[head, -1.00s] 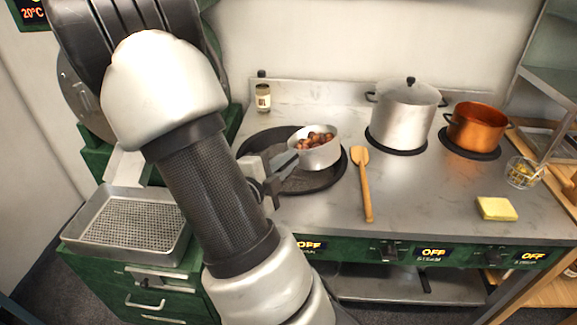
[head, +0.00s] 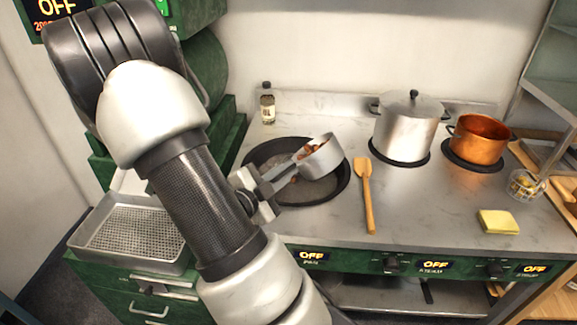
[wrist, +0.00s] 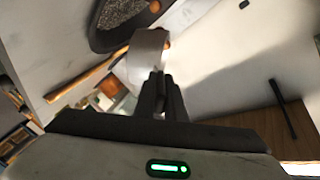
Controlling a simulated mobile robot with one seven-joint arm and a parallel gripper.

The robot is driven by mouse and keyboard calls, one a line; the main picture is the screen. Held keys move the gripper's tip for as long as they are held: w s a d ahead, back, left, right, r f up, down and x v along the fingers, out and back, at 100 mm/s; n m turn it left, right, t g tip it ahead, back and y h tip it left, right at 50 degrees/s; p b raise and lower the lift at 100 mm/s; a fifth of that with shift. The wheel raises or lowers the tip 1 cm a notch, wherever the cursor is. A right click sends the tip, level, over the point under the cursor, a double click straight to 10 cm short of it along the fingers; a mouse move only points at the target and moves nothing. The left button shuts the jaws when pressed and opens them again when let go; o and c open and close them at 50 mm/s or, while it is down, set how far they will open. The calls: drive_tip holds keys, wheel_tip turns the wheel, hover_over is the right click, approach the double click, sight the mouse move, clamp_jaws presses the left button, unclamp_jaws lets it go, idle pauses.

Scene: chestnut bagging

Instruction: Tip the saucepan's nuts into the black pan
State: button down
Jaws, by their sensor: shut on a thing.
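The saucepan (head: 324,159) is a small light-metal pot holding brown nuts (head: 312,147). It is tilted to the left above the black pan (head: 338,190), and some nuts show at its lowered rim. My gripper (head: 276,183) is shut on the saucepan's handle from the left side. In the wrist view the saucepan (wrist: 148,55) is just beyond my shut fingers (wrist: 162,97), with the black pan (wrist: 107,38) behind it. The inside of the saucepan is mostly hidden there. The visible floor of the black pan looks mostly bare in the head view.
A wooden spatula (head: 367,200) lies right of the black pan. A lidded steel pot (head: 404,137) and a copper pot (head: 481,145) stand on the back right. A bottle (head: 267,105) stands behind the pan. A yellow sponge (head: 498,221) lies at the front right.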

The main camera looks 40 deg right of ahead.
drive_tip(key=shift+w+a+r+n+g+h+p, duration=0.15)
drive_tip(key=shift+w+n+p, duration=0.15)
drive_tip(key=shift+n+p, duration=0.3)
drive_tip(key=shift+w+r+n+g+h+p, duration=0.15)
drive_tip(key=shift+w+n+p, duration=0.2)
drive_tip(key=shift+p, duration=0.35)
drive_tip(key=shift+w+a+f+n+p, duration=0.2)
drive_tip(key=shift+w+f+n, duration=0.35)
drive_tip(key=shift+f+n, duration=0.35)
drive_tip(key=shift+w+a+f+n+p, duration=0.15)
drive_tip(key=shift+w+f+n, duration=0.35)
drive_tip(key=shift+f+n, duration=0.35)
drive_tip(key=w+n, duration=0.1)
drive_tip(key=n, duration=0.1)
drive_tip(key=w+n+h+p, duration=0.1)
drive_tip(key=n, duration=0.1)
drive_tip(key=shift+w+a, duration=0.3)
drive_tip(key=shift+a, duration=0.05)
drive_tip(key=shift+w+a+f+n+h+b, duration=0.2)
drive_tip(key=shift+w+n, duration=0.3)
drive_tip(key=shift+n, duration=0.45)
drive_tip(key=shift+w+a+f+n+h+b, duration=0.15)
drive_tip(key=shift+w+f+n, duration=0.25)
drive_tip(key=shift+n, duration=0.6)
drive_tip(key=shift+w+a+f+n+h, duration=0.15)
drive_tip(key=shift+w+n, duration=0.45)
drive_tip(key=shift+n, duration=0.35)
